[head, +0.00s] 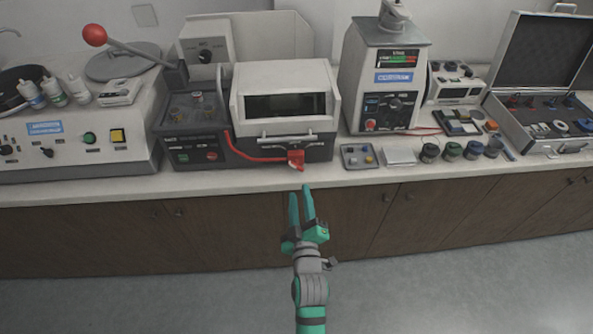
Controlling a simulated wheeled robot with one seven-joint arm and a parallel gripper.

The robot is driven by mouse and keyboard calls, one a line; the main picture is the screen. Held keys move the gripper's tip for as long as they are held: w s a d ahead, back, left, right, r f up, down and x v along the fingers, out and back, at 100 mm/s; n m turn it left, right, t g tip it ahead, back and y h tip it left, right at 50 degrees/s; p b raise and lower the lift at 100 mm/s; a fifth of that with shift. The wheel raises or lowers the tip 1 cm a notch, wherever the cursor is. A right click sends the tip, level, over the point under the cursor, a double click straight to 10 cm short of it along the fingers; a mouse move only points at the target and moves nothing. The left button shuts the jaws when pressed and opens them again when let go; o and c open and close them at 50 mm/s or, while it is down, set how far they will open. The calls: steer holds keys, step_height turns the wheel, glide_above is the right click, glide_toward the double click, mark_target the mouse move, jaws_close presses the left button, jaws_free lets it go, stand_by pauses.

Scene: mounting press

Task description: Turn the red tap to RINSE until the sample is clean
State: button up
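The red tap (296,159) sits at the front lower right of a grey and white machine (283,85), below its silver handle bar. A red hose runs to it from the left. The marks around the tap are too small to read. My gripper (300,190) is just in front of and below the tap in the picture, pointing at the bench. Its two green fingers are apart, with nothing seen between them. The fingertips appear clear of the tap. I cannot make out the sample; the machine's dark window (284,105) shows nothing clear inside.
A lever with a red ball (94,35) rises at the left. A small tray (357,156) and several jars stand right of the tap. A white-grey machine (384,80) and an open case (540,85) stand farther right. The floor before the cabinets is clear.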

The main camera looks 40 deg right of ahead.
mark_target(296, 168)
steer(key=x, duration=1)
steer(key=shift+w, duration=0.15)
jaws_close()
